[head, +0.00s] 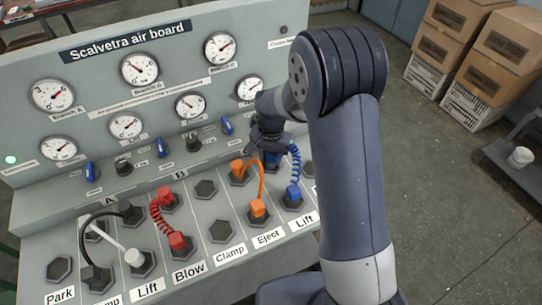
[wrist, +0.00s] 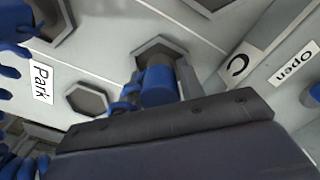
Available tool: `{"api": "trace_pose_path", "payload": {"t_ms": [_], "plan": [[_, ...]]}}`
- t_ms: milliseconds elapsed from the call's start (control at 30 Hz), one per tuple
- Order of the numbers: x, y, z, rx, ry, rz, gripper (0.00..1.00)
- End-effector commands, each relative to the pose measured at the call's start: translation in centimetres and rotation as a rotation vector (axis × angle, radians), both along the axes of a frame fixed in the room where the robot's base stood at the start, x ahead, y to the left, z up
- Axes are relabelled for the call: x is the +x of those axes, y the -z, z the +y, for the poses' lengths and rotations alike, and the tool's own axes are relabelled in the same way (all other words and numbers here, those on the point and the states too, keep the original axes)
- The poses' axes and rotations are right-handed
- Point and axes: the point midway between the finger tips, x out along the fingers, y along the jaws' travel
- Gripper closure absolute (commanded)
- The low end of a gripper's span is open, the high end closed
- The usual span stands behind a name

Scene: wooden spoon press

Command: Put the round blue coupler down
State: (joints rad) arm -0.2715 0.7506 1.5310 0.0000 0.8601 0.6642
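The round blue coupler (wrist: 158,87) shows at the tip of my gripper in the wrist view, in front of a hexagonal socket (wrist: 165,55). Whether it touches the socket I cannot tell. My gripper (head: 266,146) is low over the upper socket row on the right of the board in the head view. It appears shut on the coupler; its fingers are mostly hidden. A coiled blue hose (head: 296,163) runs from beside the gripper to a square blue coupler (head: 293,193) in the Lift socket.
An orange hose (head: 261,180) joins two sockets just left of my gripper. Red (head: 157,215), white and black hoses stand further left. The Clamp column (head: 221,231) has empty sockets. Gauges and blue levers (head: 227,125) stand behind. Boxes (head: 480,50) are at the back right.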

Motion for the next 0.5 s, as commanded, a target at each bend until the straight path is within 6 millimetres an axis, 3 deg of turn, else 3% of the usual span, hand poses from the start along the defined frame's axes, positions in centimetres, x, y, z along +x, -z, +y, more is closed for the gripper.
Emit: {"api": "trace_pose_path", "payload": {"t_ms": [200,500], "plan": [[0.00,-0.05,0.00,0.000,0.000,0.000,0.47],[0.01,-0.55,0.01,0.000,0.000,-0.001,0.47]]}}
